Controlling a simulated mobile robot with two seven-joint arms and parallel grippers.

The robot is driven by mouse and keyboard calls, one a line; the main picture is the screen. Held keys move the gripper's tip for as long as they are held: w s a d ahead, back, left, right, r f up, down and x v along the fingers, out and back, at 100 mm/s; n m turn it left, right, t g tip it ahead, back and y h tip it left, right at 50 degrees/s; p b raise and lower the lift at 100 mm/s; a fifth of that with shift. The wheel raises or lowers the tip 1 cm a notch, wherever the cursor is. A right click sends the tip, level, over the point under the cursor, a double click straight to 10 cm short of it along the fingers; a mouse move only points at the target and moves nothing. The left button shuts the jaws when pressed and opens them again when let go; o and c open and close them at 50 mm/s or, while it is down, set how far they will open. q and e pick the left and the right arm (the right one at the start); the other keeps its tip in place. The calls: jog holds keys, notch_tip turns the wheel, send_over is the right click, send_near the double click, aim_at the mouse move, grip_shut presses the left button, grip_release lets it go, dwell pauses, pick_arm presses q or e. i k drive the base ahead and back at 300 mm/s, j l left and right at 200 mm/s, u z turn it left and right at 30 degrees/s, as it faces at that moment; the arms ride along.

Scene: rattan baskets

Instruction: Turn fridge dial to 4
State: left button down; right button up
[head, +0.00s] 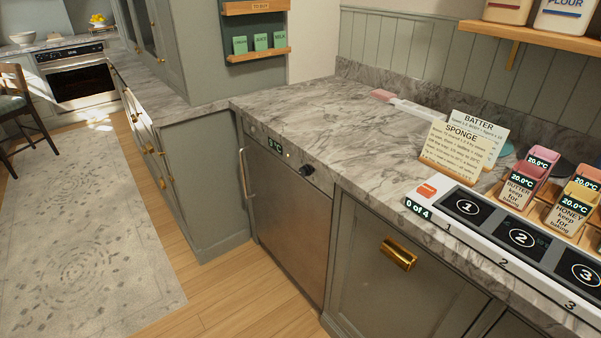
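The under-counter fridge (285,220) has a brushed metal door and stands below the marble counter, with a vertical handle (243,173) at its left edge. A dark round dial (306,170) sits at the right end of its top strip. A small lit display (275,145) to the left of the dial shows a temperature in °C; its digit is too small to read surely. The dial's setting cannot be read. Neither of my grippers is in view.
The marble counter (305,115) above the fridge is mostly bare. Recipe cards (455,150) and a numbered panel (520,238) marked "0 of 4" stand at the right. Wooden floor (255,285) lies in front, with a rug (85,245) at left.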

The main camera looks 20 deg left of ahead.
aim_at(306, 170)
jog(key=i+u, duration=0.15)
jog(key=u, duration=0.3)
jog(key=i+l+u, duration=0.1)
jog(key=u, duration=0.35)
jog(key=i+l+u, duration=0.1)
jog(key=u, duration=0.35)
